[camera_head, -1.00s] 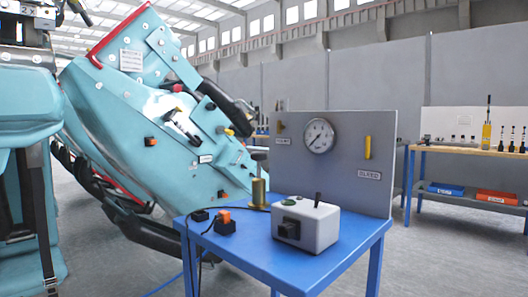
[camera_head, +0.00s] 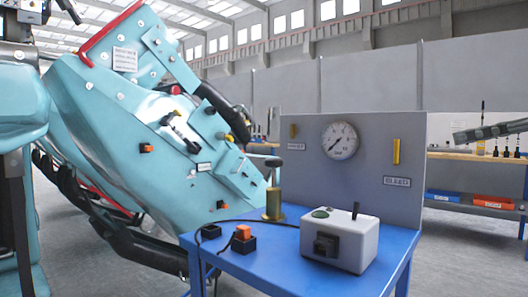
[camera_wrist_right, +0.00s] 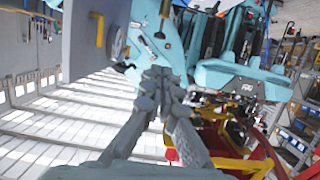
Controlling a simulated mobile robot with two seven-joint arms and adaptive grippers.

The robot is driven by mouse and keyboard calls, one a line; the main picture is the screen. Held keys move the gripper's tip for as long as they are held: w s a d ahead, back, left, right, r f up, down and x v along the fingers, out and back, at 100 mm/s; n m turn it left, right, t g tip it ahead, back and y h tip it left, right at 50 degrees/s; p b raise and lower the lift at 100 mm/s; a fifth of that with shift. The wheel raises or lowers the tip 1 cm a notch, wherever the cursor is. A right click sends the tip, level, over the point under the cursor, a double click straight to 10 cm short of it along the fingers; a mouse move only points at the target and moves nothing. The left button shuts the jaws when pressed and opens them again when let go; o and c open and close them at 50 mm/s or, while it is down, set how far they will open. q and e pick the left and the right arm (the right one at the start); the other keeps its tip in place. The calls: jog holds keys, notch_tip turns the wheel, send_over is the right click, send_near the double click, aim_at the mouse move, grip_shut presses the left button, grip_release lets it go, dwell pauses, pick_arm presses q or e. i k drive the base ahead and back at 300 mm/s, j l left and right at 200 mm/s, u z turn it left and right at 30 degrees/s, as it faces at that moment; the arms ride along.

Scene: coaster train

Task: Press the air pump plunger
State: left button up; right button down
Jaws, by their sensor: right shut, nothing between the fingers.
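The air pump (camera_head: 273,205) is a small brass cylinder standing upright on the blue table (camera_head: 235,265). Its plunger has a dark knob (camera_head: 273,162) on a thin rod, raised well above the cylinder. My right gripper (camera_head: 458,136) shows at the right edge of the head view, to the right of the grey gauge panel and well apart from the pump. In the right wrist view its grey fingers (camera_wrist_right: 160,75) are shut together with nothing between them. A small dark shape left of the fingers there may be the plunger knob; I cannot tell. My left gripper is out of view.
A grey panel (camera_head: 365,185) with a round gauge (camera_head: 340,140) and yellow levers stands at the table's back. A grey control box (camera_head: 340,243) and an orange-topped switch (camera_head: 243,238) stand in front. Turquoise coaster cars (camera_head: 130,120) are at left, a wooden workbench (camera_head: 480,156) at right.

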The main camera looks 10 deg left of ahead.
aim_at(273, 163)
jog(key=i+j, duration=0.15)
jog(key=j, duration=0.2)
jog(key=i+j, duration=0.15)
jog(key=j, duration=0.2)
jog(key=i+j, duration=0.15)
jog(key=j, duration=0.2)
jog(key=i+j, duration=0.15)
jog(key=j, duration=0.15)
